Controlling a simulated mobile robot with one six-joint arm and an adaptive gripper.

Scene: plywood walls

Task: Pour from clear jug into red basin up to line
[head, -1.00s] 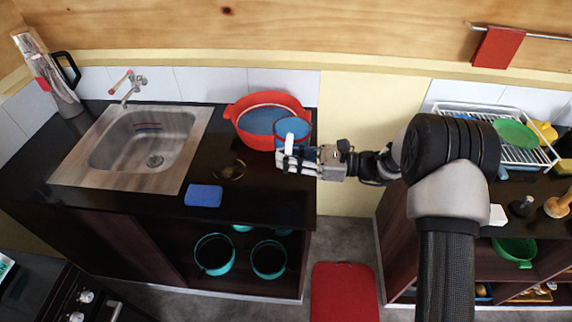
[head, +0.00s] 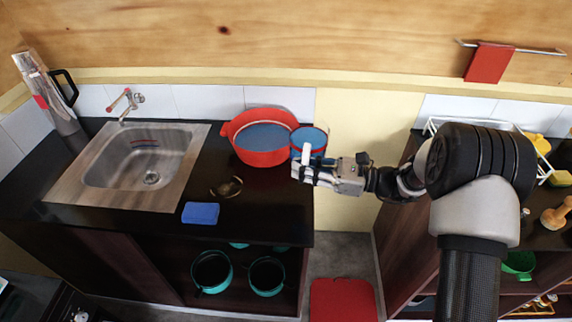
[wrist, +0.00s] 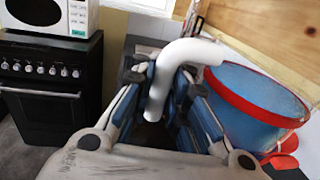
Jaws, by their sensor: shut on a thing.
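The red basin (head: 262,157) stands on the dark counter right of the sink, with blue liquid inside. The jug (head: 310,154) has a red rim and blue contents and is close to the basin's right side, near the counter's right end. It also shows in the wrist view (wrist: 245,105). My gripper (head: 303,171) is shut on the jug's white handle (wrist: 180,65). The jug looks near upright, with no stream visible. I cannot tell whether jug and basin touch. A red part (wrist: 283,160), likely the basin's edge, shows behind the jug. No fill line can be made out.
A steel sink (head: 140,165) with a tap is at left. A blue sponge (head: 201,213) and a small round brownish item (head: 227,188) lie in front of the basin. A tall flask (head: 58,100) stands in the left corner. A dish rack stands on the right-hand counter.

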